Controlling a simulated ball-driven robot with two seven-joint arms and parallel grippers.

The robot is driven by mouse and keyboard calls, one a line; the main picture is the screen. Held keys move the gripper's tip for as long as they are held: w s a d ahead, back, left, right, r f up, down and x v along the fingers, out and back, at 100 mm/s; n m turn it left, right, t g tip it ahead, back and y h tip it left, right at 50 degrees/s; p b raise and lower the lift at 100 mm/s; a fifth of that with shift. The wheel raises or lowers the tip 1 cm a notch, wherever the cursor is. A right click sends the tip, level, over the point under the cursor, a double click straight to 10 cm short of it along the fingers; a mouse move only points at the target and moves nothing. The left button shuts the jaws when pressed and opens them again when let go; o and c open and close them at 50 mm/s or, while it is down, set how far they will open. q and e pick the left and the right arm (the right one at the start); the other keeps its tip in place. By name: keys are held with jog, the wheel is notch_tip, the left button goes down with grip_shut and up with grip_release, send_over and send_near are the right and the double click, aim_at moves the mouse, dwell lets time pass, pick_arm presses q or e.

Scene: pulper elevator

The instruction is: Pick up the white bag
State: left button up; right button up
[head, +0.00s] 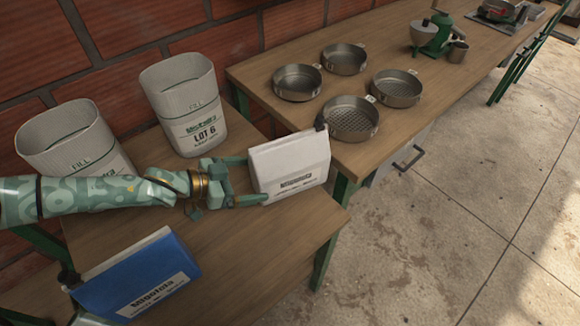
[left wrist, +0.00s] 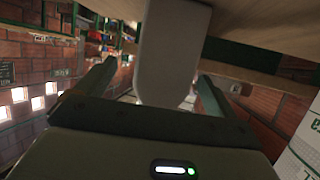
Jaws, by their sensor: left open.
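The white bag (head: 290,168) is a flat, boxy packet with a dark clip at its top right corner and a printed label near its base. It stands on the lower wooden table, close to the corner of the long bench. My left gripper (head: 248,180) is open at the bag's left side, its fingers pointing at it. In the left wrist view the pale bag (left wrist: 172,55) shows edge-on between the two fingers (left wrist: 155,88), with a gap on each side. My right gripper is not in view.
Two open white sacks, one at the back (head: 185,105) and one at the left (head: 75,140), stand near the brick wall. Several metal pans (head: 350,118) sit on the long bench (head: 405,150). The table's front right (head: 270,245) is bare.

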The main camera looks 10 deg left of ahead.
aim_at(285, 167)
pick_arm(q)
jog(key=b+x, duration=0.1)
jog(key=x, duration=0.1)
jog(key=b+x, duration=0.1)
jog(key=x, duration=0.1)
jog(key=shift+w+a+f, duration=0.15)
jog(key=shift+w+f, duration=0.15)
jog(key=shift+w, duration=0.05)
jog(key=shift+w+d, duration=0.15)
jog(key=shift+d, duration=0.05)
jog(key=shift+r, duration=0.1)
jog(key=c, duration=1.4)
jog(key=shift+c, duration=0.2)
jog(key=shift+r, duration=0.15)
